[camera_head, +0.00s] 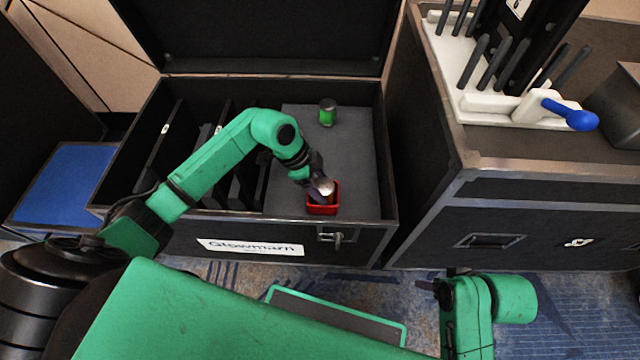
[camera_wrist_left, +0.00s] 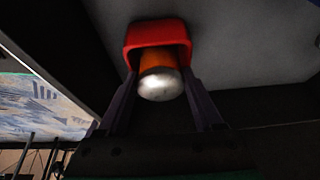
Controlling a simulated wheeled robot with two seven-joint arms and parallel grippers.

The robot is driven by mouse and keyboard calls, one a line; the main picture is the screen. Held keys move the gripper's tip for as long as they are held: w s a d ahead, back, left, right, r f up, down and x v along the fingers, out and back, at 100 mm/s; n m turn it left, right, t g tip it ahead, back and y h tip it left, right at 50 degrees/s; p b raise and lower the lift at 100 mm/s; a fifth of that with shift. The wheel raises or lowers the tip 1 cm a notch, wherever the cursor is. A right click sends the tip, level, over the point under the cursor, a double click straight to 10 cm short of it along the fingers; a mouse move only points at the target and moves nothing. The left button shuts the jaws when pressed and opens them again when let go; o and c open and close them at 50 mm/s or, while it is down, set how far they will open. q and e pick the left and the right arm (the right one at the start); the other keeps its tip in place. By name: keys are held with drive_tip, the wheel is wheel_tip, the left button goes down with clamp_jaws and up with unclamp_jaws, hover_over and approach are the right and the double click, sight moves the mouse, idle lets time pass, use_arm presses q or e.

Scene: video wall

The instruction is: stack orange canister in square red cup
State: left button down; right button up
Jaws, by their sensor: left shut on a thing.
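The square red cup (camera_head: 323,210) stands on the grey surface inside the open case, near its front edge. It also shows in the left wrist view (camera_wrist_left: 155,33). The orange canister (camera_wrist_left: 160,61) has a silver end. Its far part is inside the cup's mouth, and its silver end sticks out; whether it touches the cup's bottom is hidden. My left gripper (camera_head: 317,183) is at the cup, shut on the canister, with its fingers on both sides of it in the left wrist view (camera_wrist_left: 160,103).
A green canister (camera_head: 327,112) stands farther back on the grey surface. Dark upright dividers (camera_head: 168,150) fill the case's left part. A second case (camera_head: 520,190) to the right bears a white rack (camera_head: 480,102) and a blue-ended tool (camera_head: 570,115). The grey surface between is clear.

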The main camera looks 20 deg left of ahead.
use_arm(q)
drive_tip(key=shift+c, duration=1)
unclamp_jaws()
drive_tip(key=shift+s+f, duration=0.2)
drive_tip(key=shift+f, duration=0.35)
drive_tip(key=shift+o, duration=0.8)
drive_tip(key=shift+f, duration=0.1)
use_arm(e)
drive_tip(key=shift+f, duration=0.2)
use_arm(q)
drive_tip(key=shift+r, duration=0.45)
drive_tip(key=p+v, duration=0.1)
drive_tip(key=v, duration=0.3)
drive_tip(key=shift+w+d, duration=0.1)
drive_tip(key=shift+w, duration=0.1)
drive_tip(key=w+p+v, duration=0.1)
drive_tip(key=p+v, duration=0.1)
drive_tip(key=v, duration=0.6)
drive_tip(key=shift+s+r, duration=0.35)
drive_tip(key=shift+s, duration=0.1)
use_arm(e)
drive_tip(key=shift+g+h, duration=0.4)
drive_tip(key=shift+g, duration=0.3)
drive_tip(key=f, duration=0.1)
drive_tip(key=d+f, duration=0.1)
drive_tip(key=f, duration=0.1)
drive_tip(key=d+f, duration=0.1)
drive_tip(key=f, duration=0.1)
drive_tip(key=shift+s, duration=0.15)
